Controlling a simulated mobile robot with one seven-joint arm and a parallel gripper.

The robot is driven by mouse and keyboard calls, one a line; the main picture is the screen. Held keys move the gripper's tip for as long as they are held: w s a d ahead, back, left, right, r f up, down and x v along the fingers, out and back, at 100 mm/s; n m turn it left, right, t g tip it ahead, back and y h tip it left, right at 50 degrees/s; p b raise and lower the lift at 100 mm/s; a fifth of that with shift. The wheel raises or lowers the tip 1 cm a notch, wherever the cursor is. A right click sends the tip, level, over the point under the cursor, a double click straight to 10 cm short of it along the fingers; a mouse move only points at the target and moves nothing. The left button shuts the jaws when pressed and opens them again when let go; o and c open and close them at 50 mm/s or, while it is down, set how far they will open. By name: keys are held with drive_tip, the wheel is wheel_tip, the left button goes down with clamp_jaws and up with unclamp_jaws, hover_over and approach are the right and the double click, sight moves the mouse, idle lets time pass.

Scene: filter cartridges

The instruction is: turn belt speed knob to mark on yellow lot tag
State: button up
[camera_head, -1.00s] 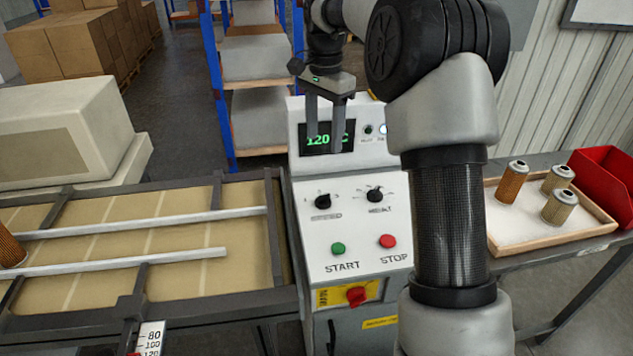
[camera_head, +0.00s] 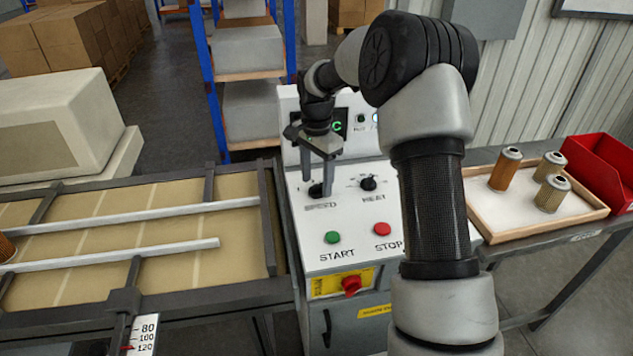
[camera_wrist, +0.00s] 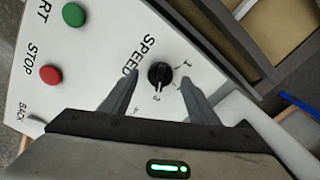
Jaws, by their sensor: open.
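The black belt speed knob (camera_head: 316,190) sits on the white control panel (camera_head: 345,220), above the word SPEED. In the wrist view the speed knob (camera_wrist: 159,74) shows a pale pointer line and a dial with numbers around it. My gripper (camera_head: 318,184) is open, pointing down over the knob. In the wrist view its two fingers (camera_wrist: 155,95) stand on either side of the knob, apart from it. How far the fingertips are above the panel I cannot tell. No yellow lot tag can be made out for certain in either view.
The HEAT knob (camera_head: 368,183), green START button (camera_head: 332,237) and red STOP button (camera_head: 382,229) are close by on the panel. A red switch on a yellow plate (camera_head: 351,285) is below. A conveyor (camera_head: 130,230) lies left; a tray (camera_head: 590,211) with filter cartridges stands right.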

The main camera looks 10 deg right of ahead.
drive_tip(key=shift+f, duration=0.45)
drive_tip(key=shift+c, duration=0.2)
drive_tip(key=c, duration=1)
drive_tip(key=shift+n, duration=0.3)
drive_tip(key=n+p, duration=0.1)
drive_tip(key=n, duration=0.4)
drive_tip(key=shift+r, duration=0.1)
drive_tip(key=n+p, duration=0.1)
drive_tip(key=n, duration=0.5)
